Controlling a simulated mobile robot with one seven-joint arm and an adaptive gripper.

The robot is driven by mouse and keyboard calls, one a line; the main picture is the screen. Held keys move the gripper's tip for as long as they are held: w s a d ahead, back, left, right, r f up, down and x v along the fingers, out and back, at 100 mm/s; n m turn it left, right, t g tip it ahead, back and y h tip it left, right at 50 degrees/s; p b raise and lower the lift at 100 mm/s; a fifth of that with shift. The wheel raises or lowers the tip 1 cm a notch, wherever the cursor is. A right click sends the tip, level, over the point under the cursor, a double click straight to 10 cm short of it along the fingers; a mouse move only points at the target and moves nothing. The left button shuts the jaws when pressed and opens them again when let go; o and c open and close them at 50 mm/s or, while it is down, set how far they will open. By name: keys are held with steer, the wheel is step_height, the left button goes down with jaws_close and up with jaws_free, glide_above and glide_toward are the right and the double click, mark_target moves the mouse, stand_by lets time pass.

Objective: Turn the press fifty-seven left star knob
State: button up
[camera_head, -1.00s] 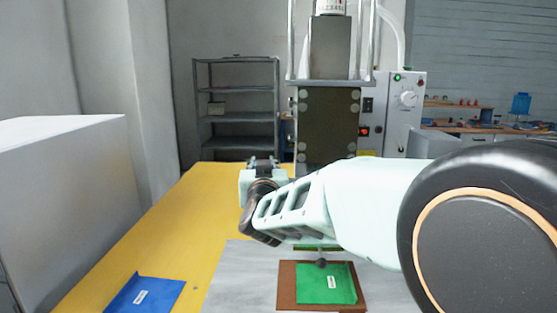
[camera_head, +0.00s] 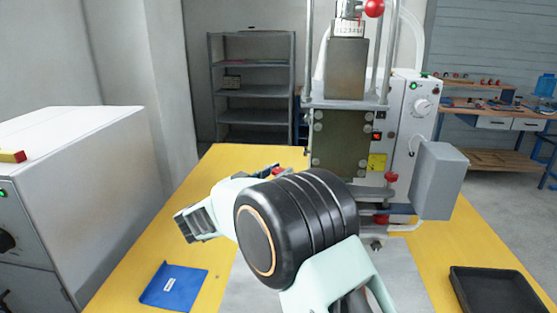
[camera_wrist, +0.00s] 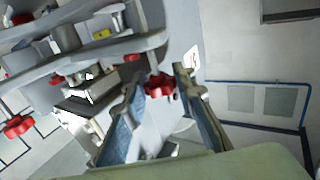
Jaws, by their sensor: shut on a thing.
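The press (camera_head: 340,140) stands at the back of the yellow table, with a dark plate and posts. In the wrist view, a red star knob (camera_wrist: 158,86) sits between the two fingertips of my gripper (camera_wrist: 157,92), which is shut on it. In the head view, a bit of red knob (camera_head: 278,171) shows just above my black arm joint, left of the press. My arm hides most of my gripper there. Other red star knobs show on the press's right side (camera_head: 391,178) and at the left of the wrist view (camera_wrist: 17,126).
A white cabinet (camera_head: 90,165) stands at the left. A blue folder (camera_head: 174,287) lies front left on the yellow table (camera_head: 235,158). A black tray (camera_head: 493,291) lies front right. A grey box (camera_head: 437,180) juts out right of the press. A shelf rack (camera_head: 252,90) stands behind.

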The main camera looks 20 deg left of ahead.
mark_target(273, 173)
steer(key=shift+w+r+m+g+h+p, duration=0.1)
steer(key=shift+m+g+h+p, duration=1.1)
steer(key=shift+h, duration=0.8)
steer(key=shift+m+g+h+p, duration=0.7)
steer(key=shift+m+h+p, duration=0.1)
steer(key=shift+m+h, duration=0.4)
steer(key=o, duration=1.2)
steer(key=shift+c, duration=0.2)
steer(key=v, duration=0.7)
steer(key=shift+s+a, duration=0.15)
steer(key=shift+s, duration=0.1)
